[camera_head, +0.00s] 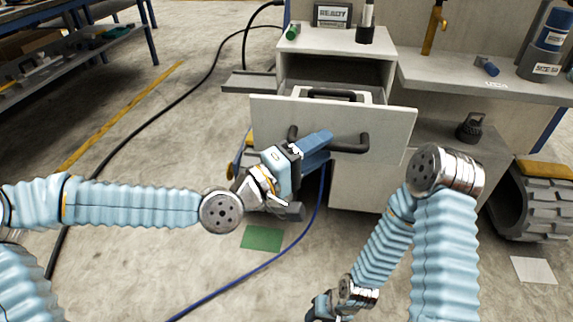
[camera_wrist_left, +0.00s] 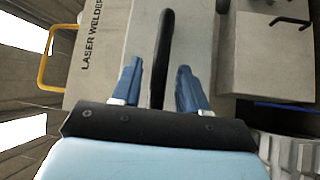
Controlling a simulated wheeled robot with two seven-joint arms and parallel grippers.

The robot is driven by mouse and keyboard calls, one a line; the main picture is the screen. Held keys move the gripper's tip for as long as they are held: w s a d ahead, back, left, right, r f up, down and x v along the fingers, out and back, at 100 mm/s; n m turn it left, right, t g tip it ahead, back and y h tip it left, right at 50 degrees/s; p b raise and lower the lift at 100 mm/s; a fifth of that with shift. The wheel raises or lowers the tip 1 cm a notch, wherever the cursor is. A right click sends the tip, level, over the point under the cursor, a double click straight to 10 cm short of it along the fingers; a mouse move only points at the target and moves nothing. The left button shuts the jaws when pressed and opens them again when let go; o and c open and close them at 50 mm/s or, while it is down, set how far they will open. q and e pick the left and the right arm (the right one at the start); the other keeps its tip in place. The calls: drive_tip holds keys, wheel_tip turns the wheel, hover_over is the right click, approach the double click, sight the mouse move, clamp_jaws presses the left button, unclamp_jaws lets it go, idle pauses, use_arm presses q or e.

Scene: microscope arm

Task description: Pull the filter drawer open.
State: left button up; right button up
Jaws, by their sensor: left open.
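The filter drawer (camera_head: 270,115) is a pale front panel standing out from the white cabinet, with an open gap behind it. Its dark bar handle (camera_head: 348,143) runs across the front. My left gripper (camera_head: 312,150) is at the left part of this handle, partly covering it. In the left wrist view the two blue fingers of my left gripper (camera_wrist_left: 157,75) are apart, with the dark handle (camera_wrist_left: 164,40) running between them; I cannot tell whether they touch it. My right gripper (camera_head: 320,306) is at the bottom edge, partly cut off, its jaws unclear.
A pale box with a black handle (camera_head: 335,95) sits inside the drawer. A green cylinder (camera_head: 292,31) and a dark bottle (camera_head: 366,28) stand on the cabinet top. A grey worktop (camera_head: 480,85) is at right. A blue cable (camera_head: 250,272) crosses the floor, near a green patch (camera_head: 262,238).

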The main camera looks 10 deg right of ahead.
use_arm(q)
drive_tip(key=v, duration=1.2)
drive_tip(key=shift+s, duration=0.1)
